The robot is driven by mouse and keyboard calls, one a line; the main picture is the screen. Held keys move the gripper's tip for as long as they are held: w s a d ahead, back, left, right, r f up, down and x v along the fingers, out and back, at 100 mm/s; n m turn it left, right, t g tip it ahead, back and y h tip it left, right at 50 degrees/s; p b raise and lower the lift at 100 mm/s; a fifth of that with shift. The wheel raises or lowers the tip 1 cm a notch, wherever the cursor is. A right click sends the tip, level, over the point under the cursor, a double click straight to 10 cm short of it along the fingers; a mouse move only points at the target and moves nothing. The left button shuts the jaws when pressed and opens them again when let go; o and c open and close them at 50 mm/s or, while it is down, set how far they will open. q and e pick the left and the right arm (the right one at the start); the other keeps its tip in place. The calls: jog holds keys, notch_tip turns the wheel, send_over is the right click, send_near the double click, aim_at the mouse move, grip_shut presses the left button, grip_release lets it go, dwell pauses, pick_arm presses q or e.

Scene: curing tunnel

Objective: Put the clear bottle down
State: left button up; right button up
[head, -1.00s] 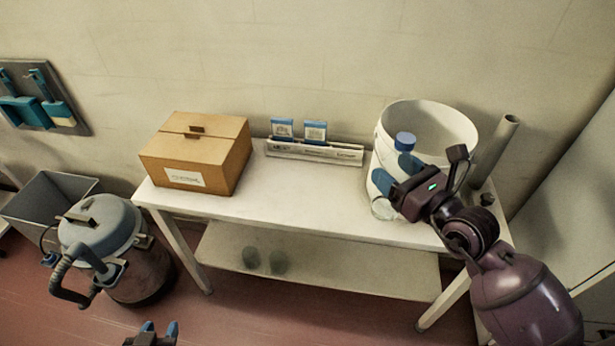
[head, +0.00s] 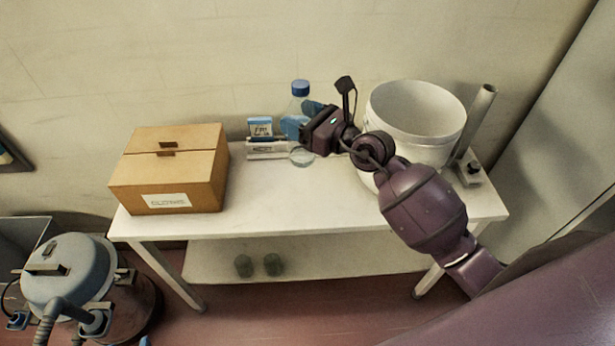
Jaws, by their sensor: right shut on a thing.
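The clear bottle (head: 298,104) with a blue cap is upright over the back middle of the white table (head: 270,203). My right gripper (head: 302,124) is shut around its middle, and the fingers and wrist hide part of it. The bottle's base shows below the fingers, in front of the low rack. I cannot tell whether it touches the tabletop. Only a small blue tip of my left gripper (head: 146,341) shows at the bottom edge, too little to tell its state.
A closed cardboard box (head: 170,180) stands on the table's left. A low rack with cards (head: 262,148) is at the back, partly hidden by the bottle. A white bucket (head: 425,125) and an upright tube (head: 476,120) stand right. The front middle of the tabletop is clear.

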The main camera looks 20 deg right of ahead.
aim_at(295, 146)
jog(key=shift+w+a+r, duration=0.25)
jog(key=shift+w+a, duration=0.15)
jog(key=shift+w, duration=0.2)
jog(key=shift+w+a+f, duration=0.1)
jog(key=shift+w+f, duration=0.05)
jog(key=shift+f, duration=0.05)
notch_tip(295, 146, down, 9)
jog(key=b, duration=0.4)
notch_tip(295, 146, down, 11)
jog(key=b, duration=0.7)
jog(key=shift+r, duration=0.15)
pick_arm(q)
notch_tip(295, 146, down, 12)
jog(key=shift+s+d+r+g, duration=0.25)
jog(key=shift+s+g, duration=0.05)
pick_arm(e)
jog(key=o, duration=1.1)
